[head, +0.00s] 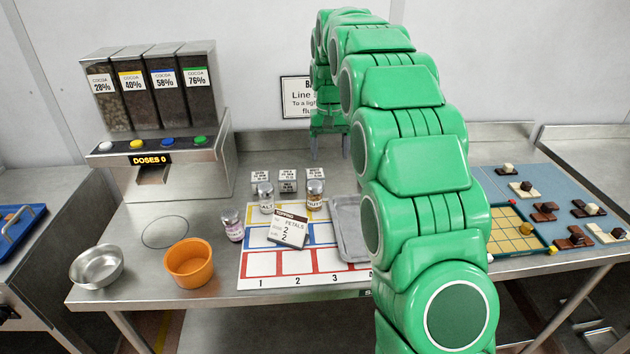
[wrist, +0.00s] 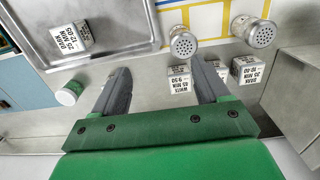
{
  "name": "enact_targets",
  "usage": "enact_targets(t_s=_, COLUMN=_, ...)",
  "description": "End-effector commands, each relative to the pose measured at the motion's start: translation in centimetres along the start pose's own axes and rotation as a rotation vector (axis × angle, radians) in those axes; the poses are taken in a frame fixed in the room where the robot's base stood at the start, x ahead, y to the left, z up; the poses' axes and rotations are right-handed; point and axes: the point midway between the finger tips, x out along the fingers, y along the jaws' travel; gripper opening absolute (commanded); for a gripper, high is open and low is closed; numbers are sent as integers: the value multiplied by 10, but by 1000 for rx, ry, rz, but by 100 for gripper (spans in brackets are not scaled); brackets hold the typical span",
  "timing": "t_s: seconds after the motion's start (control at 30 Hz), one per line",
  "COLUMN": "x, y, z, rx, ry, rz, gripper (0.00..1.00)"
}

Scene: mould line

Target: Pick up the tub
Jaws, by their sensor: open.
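A small white tub with a green lid (wrist: 68,93) stands on the steel bench at the left of the wrist view, near the tray's edge. It is hidden behind my arm in the head view. An orange round container (head: 189,262) sits at the front left of the bench in the head view. My gripper (head: 330,153) hangs over the back of the bench.
A grey tray (wrist: 110,38) holds a printed block (wrist: 72,38). Other printed blocks (wrist: 180,80) and shakers (wrist: 183,45) stand near the right finger. A cocoa dispenser (head: 165,120) is at left, with a metal bowl (head: 97,265) in front. A numbered mat (head: 257,265) covers the middle.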

Motion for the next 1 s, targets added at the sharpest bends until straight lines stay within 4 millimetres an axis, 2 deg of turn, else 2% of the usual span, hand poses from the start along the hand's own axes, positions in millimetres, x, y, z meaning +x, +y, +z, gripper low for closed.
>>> enact_targets(t_s=0.1, x=11, y=-4, z=-25, rx=-2, ry=8, rz=-1, gripper=74)
enact_targets(t_s=0.3, x=30, y=-12, z=-61, rx=-4, ry=19, rz=-3, gripper=74)
enact_targets(t_s=0.6, x=62, y=-23, z=-107, rx=-9, ry=34, rz=-6, gripper=74)
enact_targets(t_s=0.8, x=77, y=-28, z=-125, rx=-12, ry=42, rz=-8, gripper=74)
enact_targets(t_s=1.0, x=84, y=-30, z=-130, rx=-12, ry=44, rz=-9, gripper=74)
